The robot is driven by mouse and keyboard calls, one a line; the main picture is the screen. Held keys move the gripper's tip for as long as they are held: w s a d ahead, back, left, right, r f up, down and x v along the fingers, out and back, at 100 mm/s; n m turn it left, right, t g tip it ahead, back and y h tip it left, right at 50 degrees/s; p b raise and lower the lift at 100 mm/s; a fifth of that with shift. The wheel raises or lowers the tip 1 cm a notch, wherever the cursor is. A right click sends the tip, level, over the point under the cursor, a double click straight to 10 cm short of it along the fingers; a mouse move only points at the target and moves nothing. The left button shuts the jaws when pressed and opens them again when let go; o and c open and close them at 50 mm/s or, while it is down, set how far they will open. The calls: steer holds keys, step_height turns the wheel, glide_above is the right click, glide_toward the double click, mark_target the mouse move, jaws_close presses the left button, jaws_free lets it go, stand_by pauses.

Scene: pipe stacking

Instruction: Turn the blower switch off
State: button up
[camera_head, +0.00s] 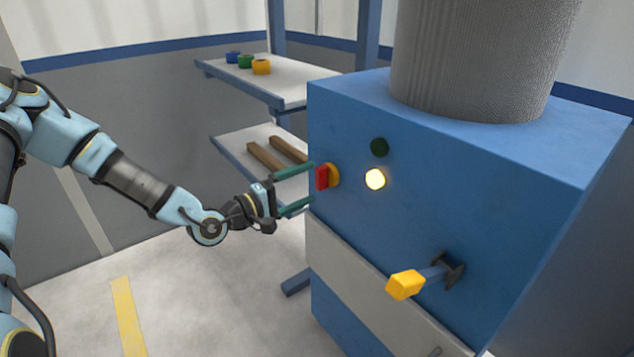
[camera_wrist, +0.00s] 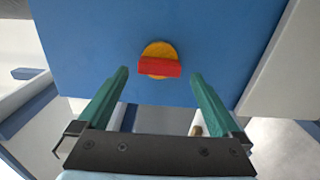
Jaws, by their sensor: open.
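The blower switch is a red bar handle (camera_head: 322,178) on a round yellow-orange base (camera_head: 334,175), on the front face of the blue blower cabinet (camera_head: 345,115). In the wrist view the red handle (camera_wrist: 159,67) lies nearly level across the yellow base (camera_wrist: 158,48). My gripper (camera_head: 304,184) is open, its two green fingers apart and pointing at the switch. In the wrist view my gripper (camera_wrist: 161,72) has one finger on each side of the switch, with gaps to the handle. Nothing is between the fingers. I cannot tell whether the fingertips touch the panel.
A lit yellow-white lamp (camera_head: 375,179) and a dark green lamp (camera_head: 379,147) sit right of the switch. A yellow-ended lever (camera_head: 406,284) sticks out lower right. A shelf (camera_head: 300,93) with coloured rings and brown bars stands behind. The floor in front is clear.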

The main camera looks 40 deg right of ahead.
steer(key=a, duration=0.6)
steer(key=shift+b, duration=0.3)
steer(key=shift+w, duration=0.15)
steer(key=w+a+f+m+t+y+p, duration=0.1)
steer(key=w+a+y+p, duration=0.2)
steer(key=a, duration=0.4)
steer(key=w+a+m+t+y+p, duration=0.1)
steer(key=w+a+y, duration=0.35)
steer(key=a, duration=0.25)
steer(key=w+a+f+m+t+y+p, duration=0.1)
steer(key=w+a+t+y, duration=0.1)
steer(key=a+y, duration=0.4)
steer(key=a+r+y+p, duration=0.3)
steer(key=a+r, duration=0.6)
steer(key=a, duration=0.4)
steer(key=s+a+r+n+g+y+p, duration=0.1)
steer(key=s+a+r+n, duration=0.1)
steer(key=s+a+r, duration=0.4)
step_height(320, 180, up, 3)
steer(key=shift+a+f+p, duration=0.1)
steer(key=shift+a+p, duration=0.05)
steer(key=shift+p, duration=0.2)
